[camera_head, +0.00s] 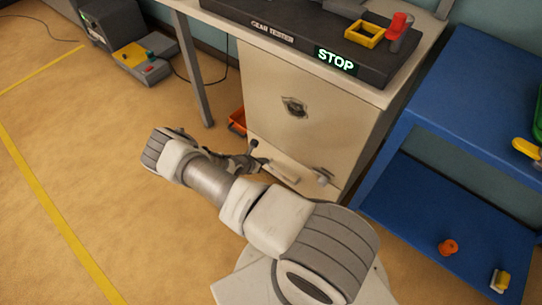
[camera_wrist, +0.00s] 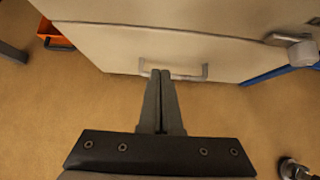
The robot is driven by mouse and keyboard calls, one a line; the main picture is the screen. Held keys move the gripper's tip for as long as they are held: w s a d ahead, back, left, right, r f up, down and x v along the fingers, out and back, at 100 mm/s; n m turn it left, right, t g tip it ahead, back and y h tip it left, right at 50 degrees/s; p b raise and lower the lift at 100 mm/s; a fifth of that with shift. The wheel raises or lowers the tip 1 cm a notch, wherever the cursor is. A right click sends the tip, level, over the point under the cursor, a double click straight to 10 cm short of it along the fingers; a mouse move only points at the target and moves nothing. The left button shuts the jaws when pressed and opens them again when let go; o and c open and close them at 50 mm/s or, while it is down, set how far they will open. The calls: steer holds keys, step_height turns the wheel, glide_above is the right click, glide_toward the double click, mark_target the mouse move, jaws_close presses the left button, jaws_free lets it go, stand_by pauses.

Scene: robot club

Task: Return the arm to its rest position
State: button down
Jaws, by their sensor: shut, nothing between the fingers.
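My gripper (camera_wrist: 161,76) is shut and empty in the wrist view. Its two fingers are together and point toward the lower front of a pale cabinet, in line with a bar handle (camera_wrist: 190,72). I cannot tell whether the fingertips touch the handle. In the head view my arm reaches out to the left from the bottom centre, low over the floor, and bends back toward the cabinet (camera_head: 310,105). My gripper (camera_head: 262,160) shows there in part, close to the cabinet's lower front; its fingertips are too small to make out well.
A gear tester (camera_head: 272,38) showing STOP stands on the cabinet. A blue shelf unit (camera_head: 470,75) is at right, with an orange part (camera_head: 448,247) on its lower shelf. An orange bin (camera_head: 237,121) is beside the cabinet. Open floor (camera_head: 90,150) lies left.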

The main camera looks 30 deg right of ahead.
steer(key=p+v, duration=0.1)
steer(key=v, duration=0.3)
steer(key=shift+s+a+r, duration=0.1)
steer(key=shift+a+r, duration=0.15)
steer(key=shift+a, duration=0.1)
steer(key=w+a+r+m+g+y, duration=0.2)
steer(key=r+m, duration=1.1)
steer(key=r, duration=2)
steer(key=s+a+r+m+t+y, duration=0.1)
steer(key=s+a+r+m+y, duration=0.15)
steer(key=s+r, duration=0.45)
steer(key=s+a+r+m+t+y, duration=0.1)
steer(key=s+r+m, duration=0.25)
steer(key=r, duration=0.75)
steer(key=s+a+r+m+t+y, duration=0.1)
steer(key=s+a+r+m, duration=0.2)
steer(key=s, duration=0.5)
steer(key=s+a+r+t+y, duration=0.1)
steer(key=s+a+r+y, duration=0.1)
steer(key=s+r, duration=0.4)
step_height(320, 180, up, 18)
steer(key=s+p, duration=0.1)
steer(key=p, duration=1.8)
steer(key=shift+a, duration=0.2)
